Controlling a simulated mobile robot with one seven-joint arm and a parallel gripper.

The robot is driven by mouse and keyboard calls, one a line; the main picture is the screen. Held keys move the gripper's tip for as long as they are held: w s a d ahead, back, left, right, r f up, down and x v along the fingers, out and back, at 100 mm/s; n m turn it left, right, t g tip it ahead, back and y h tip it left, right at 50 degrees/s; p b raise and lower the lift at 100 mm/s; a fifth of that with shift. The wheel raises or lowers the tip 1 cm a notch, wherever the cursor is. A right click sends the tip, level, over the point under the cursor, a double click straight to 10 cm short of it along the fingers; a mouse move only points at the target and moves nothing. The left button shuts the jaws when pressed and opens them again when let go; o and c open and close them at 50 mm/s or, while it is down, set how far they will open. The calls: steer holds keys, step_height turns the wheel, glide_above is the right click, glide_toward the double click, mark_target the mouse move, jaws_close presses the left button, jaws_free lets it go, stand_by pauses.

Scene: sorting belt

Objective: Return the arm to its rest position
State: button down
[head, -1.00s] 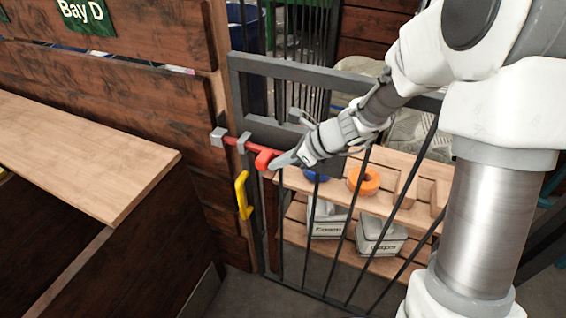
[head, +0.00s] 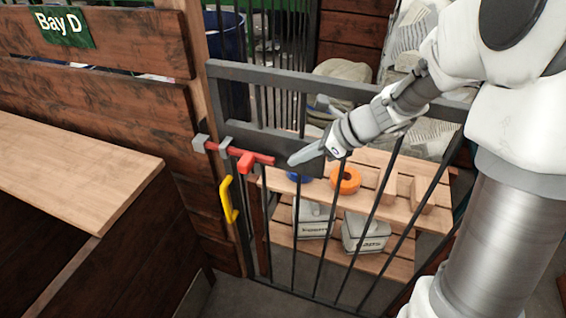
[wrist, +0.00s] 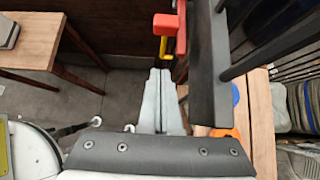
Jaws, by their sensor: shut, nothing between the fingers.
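My gripper (head: 292,161) is shut and empty in front of the dark metal gate (head: 330,84). Its tip is just right of the red latch bolt (head: 262,159), with a small gap between them. In the wrist view my shut fingers (wrist: 158,80) point forward. The red latch (wrist: 166,24) shows ahead of them, with the yellow handle (wrist: 164,47) below it. In the head view the yellow handle (head: 228,200) is on the gate's left side. The bolt spans from the post bracket onto the gate.
Behind the bars, a wooden shelf (head: 365,207) holds an orange ring (head: 345,180), a blue item (head: 299,177) and labelled grey containers (head: 313,219). A wooden table (head: 75,175) stands left. A Bay D sign (head: 63,27) hangs on the plank wall. Dark floor lies in front.

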steer(key=shift+v, duration=0.95)
steer(key=shift+s, duration=0.1)
steer(key=s+d+r+n+t+h, duration=0.1)
steer(key=s+d+r+n+h, duration=0.3)
steer(key=s+n, duration=0.5)
steer(key=s+d+r+n+t+h, duration=0.1)
steer(key=s+d+r+n+h, duration=0.3)
steer(key=s+n, duration=0.6)
steer(key=shift+s+d+r+n+t, duration=0.3)
steer(key=shift+d+r+n, duration=0.2)
steer(key=shift+r+n, duration=0.8)
steer(key=shift+f, duration=0.2)
